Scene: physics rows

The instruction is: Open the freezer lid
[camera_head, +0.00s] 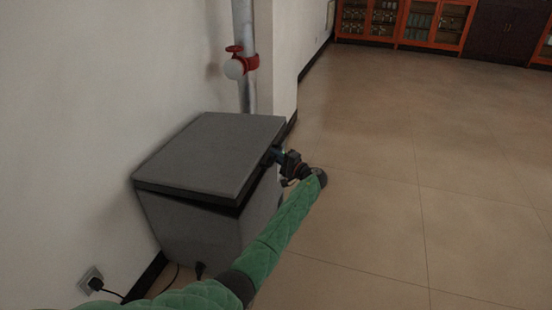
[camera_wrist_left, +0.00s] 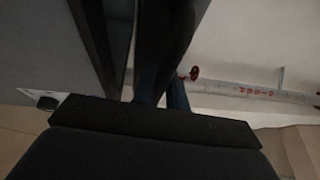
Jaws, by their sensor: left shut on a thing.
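The freezer (camera_head: 195,236) is a dark grey box standing against the white wall at the left. Its flat grey lid (camera_head: 213,150) is slightly raised, with a dark wedge-shaped gap under the near edge that widens to the right. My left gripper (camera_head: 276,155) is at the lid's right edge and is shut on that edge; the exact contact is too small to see. In the left wrist view the dark fingers (camera_wrist_left: 165,85) reach up from the gripper body, beside a grey panel at the left. My right gripper is not in view.
A grey pipe (camera_head: 243,20) with a red valve (camera_head: 235,49) runs up the wall behind the freezer. A wall socket (camera_head: 92,281) with a plugged cable is at the lower left. Orange cabinets (camera_head: 432,22) stand far back. The tiled floor (camera_head: 430,150) at right is clear.

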